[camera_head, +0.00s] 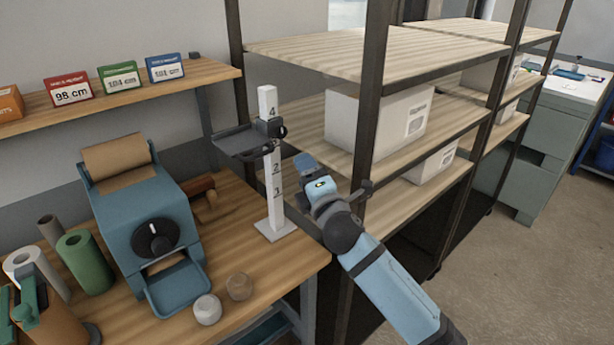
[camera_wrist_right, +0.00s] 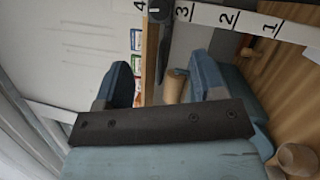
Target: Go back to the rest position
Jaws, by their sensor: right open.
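My right arm reaches in from the lower right in the head view. My right gripper (camera_head: 312,178) is held in the air at the right of the workbench (camera_head: 255,285), in front of the shelving rack. It stands just right of the white numbered post (camera_head: 270,170) in the picture; I cannot tell the exact gap. In the right wrist view the two blue fingers of the right gripper (camera_wrist_right: 163,80) stand apart with nothing held between them. The numbered post crosses the top of that view, beyond the fingers. My left gripper is not in view.
A blue paper dispenser (camera_head: 150,225), a green roll (camera_head: 85,262) and two small round knobs (camera_head: 207,309) stand on the bench. The rack (camera_head: 435,50) holding white boxes (camera_head: 385,125) is close behind my right arm. Open floor (camera_head: 540,245) lies at the right.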

